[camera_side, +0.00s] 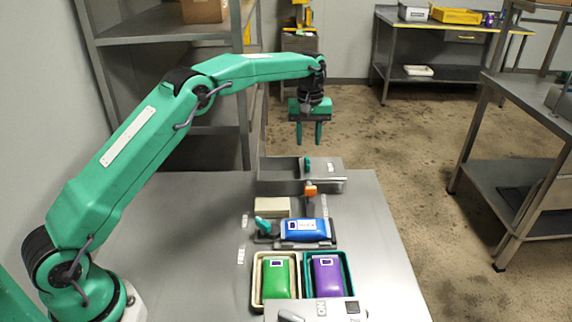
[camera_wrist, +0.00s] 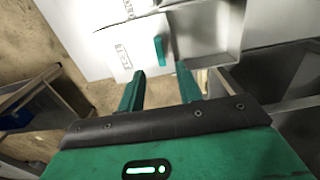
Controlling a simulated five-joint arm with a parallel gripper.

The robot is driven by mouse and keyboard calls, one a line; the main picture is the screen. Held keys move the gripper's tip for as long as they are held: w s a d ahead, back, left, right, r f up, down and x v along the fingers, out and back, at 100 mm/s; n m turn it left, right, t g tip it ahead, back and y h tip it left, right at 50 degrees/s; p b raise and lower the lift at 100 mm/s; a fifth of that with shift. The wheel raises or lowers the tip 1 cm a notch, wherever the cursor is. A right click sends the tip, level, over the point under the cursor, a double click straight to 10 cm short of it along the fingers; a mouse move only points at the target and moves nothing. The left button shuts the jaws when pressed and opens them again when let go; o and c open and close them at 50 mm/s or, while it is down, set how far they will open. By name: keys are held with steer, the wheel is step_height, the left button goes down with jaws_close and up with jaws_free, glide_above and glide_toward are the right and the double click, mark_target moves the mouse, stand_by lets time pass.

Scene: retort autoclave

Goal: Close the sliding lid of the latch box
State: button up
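The latch box (camera_side: 275,184) is a grey metal box at the far end of the table. Its flat grey lid (camera_side: 328,168) covers the right part in the side view, and the left part stands open. A small teal handle (camera_side: 307,164) stands upright on the lid near its edge. In the wrist view the lid (camera_wrist: 190,32), teal handle (camera_wrist: 159,50) and bare open compartment (camera_wrist: 228,24) show. My gripper (camera_side: 308,142) hangs fingers-down above and apart from the box. Its two teal fingers are apart with nothing between them, also in the wrist view (camera_wrist: 160,72).
Nearer on the table are a blue pouch (camera_side: 304,231) in a dark fixture, an orange-topped lever (camera_side: 311,189), a beige block (camera_side: 272,207), and green (camera_side: 280,278) and purple (camera_side: 327,276) pouches in trays. A grey switch box (camera_side: 335,310) is in front. Shelving (camera_side: 165,25) stands behind.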

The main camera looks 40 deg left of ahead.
mark_target(307, 160)
steer(key=shift+f, duration=3.7)
jaws_close()
